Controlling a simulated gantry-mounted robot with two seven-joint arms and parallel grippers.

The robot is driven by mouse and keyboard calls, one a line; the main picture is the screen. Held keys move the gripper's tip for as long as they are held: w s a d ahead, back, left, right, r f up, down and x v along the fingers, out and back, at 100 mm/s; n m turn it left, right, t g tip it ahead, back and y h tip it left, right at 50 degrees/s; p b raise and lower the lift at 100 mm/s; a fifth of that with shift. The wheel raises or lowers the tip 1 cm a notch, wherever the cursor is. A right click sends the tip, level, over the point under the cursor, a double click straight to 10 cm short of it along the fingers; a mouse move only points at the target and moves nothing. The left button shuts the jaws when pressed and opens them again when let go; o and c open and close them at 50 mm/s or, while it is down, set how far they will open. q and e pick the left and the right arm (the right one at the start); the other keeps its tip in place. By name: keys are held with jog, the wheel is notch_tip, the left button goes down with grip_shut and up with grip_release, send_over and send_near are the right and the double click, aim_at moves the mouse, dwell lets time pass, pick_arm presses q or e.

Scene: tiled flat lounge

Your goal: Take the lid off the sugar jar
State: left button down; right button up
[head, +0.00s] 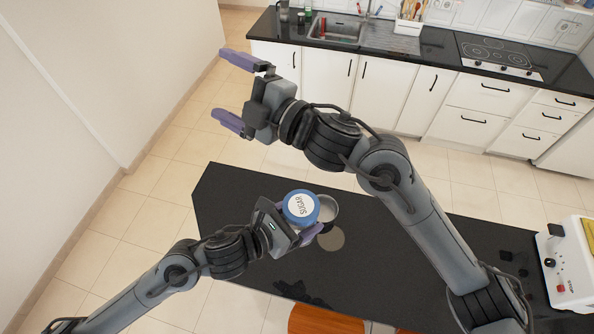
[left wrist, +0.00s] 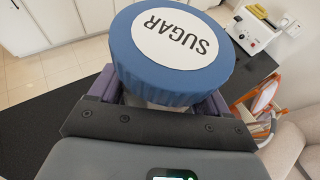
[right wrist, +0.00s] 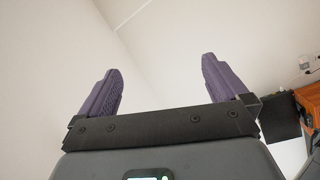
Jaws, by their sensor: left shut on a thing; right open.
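The sugar jar shows its blue lid (head: 300,206) with a round white SUGAR label. A grey rounded part of the jar (head: 328,208) shows at the lid's right in the head view. The lid also fills the top of the left wrist view (left wrist: 135,65), and a pale strip shows under it between the fingers. My left gripper (head: 296,228) is shut on the jar, below the lid; the lid hides most of the grip. I cannot tell whether lid and jar touch all round. My right gripper (head: 228,92) is open and empty, up and left of the jar.
Kitchen cabinets and a sink (head: 337,28) are at the back. The left wall is bare.

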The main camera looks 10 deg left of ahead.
jog(key=s+a+r+n+g+h, duration=0.35)
jog(key=s+a+n+g, duration=0.2)
jog(key=s, duration=0.25)
jog(key=s+a+r+n+g+h, duration=0.35)
jog(key=s+a+r+n, duration=0.2)
jog(key=s, duration=0.35)
jog(key=m+t+h, duration=0.2)
jog(key=m+h, duration=0.5)
jog(key=h, duration=0.3)
send_near(296, 203)
jog(key=shift+w+a, duration=0.15)
jog(key=shift+a, duration=0.05)
jog(key=shift+d+f, duration=0.15)
jog(key=shift+f, duration=3.9)
jog(key=shift+f, duration=0.1)
jog(key=c, duration=1.5)
jog(key=shift+c, duration=0.2)
